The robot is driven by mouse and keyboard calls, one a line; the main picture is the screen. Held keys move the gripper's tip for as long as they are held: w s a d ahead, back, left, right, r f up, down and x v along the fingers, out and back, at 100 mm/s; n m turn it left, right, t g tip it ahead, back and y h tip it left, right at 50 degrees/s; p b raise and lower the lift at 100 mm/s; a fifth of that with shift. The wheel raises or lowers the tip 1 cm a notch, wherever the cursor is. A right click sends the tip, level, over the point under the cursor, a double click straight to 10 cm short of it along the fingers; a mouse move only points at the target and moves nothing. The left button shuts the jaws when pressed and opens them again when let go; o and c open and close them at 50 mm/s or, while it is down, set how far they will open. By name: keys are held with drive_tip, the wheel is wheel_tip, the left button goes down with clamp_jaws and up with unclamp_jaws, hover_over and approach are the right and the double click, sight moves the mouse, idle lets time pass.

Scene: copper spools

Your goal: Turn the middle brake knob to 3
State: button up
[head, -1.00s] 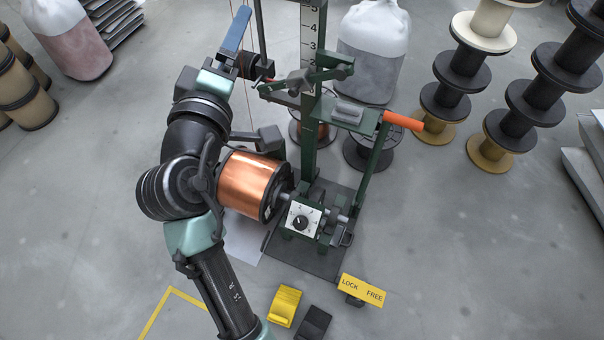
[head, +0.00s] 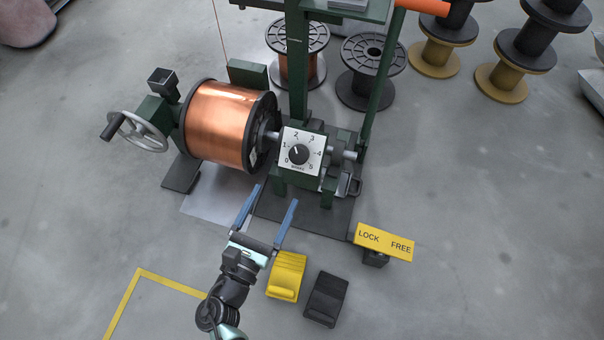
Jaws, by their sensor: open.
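One black brake knob (head: 299,153) sits on a white square dial plate (head: 302,139) numbered 0 to 5, at the front of the green stand. Its small white mark seems to point up and left, between 1 and 2; the exact setting is hard to read. It is the only numbered knob in view. My gripper (head: 277,194) has two long blue fingers spread apart with nothing between them. In the picture it is below and left of the dial, pointing up toward it. It appears apart from the knob, and nothing hides the dial.
A copper spool (head: 218,125) is mounted left of the dial, with a handwheel (head: 143,133) beyond it. A yellow pedal (head: 287,277), a black pedal (head: 325,298) and a yellow LOCK/FREE sign (head: 384,242) stand below. Open floor lies at right.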

sight(297, 157)
drive_tip(key=shift+n, duration=0.4)
drive_tip(key=b+x, duration=0.2)
drive_tip(key=x, duration=0.1)
drive_tip(key=f+b+x, duration=0.1)
drive_tip(key=b+x, duration=0.1)
drive_tip(key=x, duration=0.2)
drive_tip(key=b+x, duration=0.1)
drive_tip(key=x, duration=0.3)
drive_tip(key=shift+s+f+b, duration=0.1)
drive_tip(key=shift+f+b, duration=0.15)
drive_tip(key=shift+b, duration=0.15)
drive_tip(key=shift+w+d+r, duration=0.1)
drive_tip(key=shift+w+d, duration=0.25)
drive_tip(key=shift+w, duration=0.3)
drive_tip(key=c, duration=1.4)
drive_tip(key=shift+o, duration=0.2)
